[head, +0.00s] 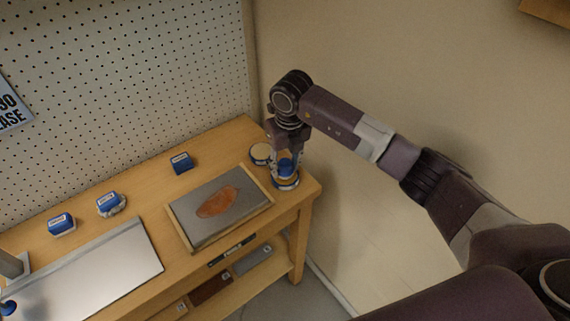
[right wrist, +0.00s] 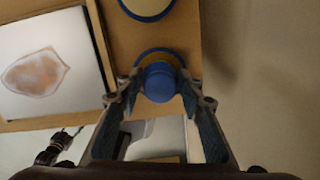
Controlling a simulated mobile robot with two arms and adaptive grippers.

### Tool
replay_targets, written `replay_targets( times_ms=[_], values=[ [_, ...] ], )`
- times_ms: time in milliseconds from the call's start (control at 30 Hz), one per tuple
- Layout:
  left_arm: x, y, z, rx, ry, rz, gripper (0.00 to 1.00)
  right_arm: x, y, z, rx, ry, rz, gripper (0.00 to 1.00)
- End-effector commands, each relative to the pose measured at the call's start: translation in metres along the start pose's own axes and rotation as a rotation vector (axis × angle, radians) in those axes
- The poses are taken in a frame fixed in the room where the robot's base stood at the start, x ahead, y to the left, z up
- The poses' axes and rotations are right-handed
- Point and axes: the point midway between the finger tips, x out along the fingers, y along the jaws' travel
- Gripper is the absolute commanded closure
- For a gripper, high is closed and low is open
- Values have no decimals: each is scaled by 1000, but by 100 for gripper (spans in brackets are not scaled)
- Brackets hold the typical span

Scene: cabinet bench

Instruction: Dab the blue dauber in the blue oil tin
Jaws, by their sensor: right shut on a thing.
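My right gripper (head: 286,164) is shut on the blue dauber (right wrist: 158,82). It points down over the blue oil tin (head: 287,184) at the bench's right end. In the right wrist view the dauber's round blue top sits between the fingertips, in front of the tin's blue rim (right wrist: 160,53). The dauber's lower end is hidden, so I cannot tell whether it touches the oil. A small dark shape at the lower left of the right wrist view looks like my left gripper (right wrist: 66,139); its jaws are too small to read.
A round tin with a pale top (head: 260,154) stands just behind the oil tin. A framed tray (head: 178,212) with a reddish-brown patch lies to the left. Pegboard and wall bound the bench.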

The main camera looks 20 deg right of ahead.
Motion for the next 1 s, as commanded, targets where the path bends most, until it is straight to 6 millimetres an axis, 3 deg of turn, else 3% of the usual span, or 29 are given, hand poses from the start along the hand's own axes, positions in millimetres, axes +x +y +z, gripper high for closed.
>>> replay_targets(
  times_ms=[1000],
  values=[
    [6, 0, 0, 0, 2, 0, 60, 8, 0, -1, 1, 0, 0, 84]
  ],
)
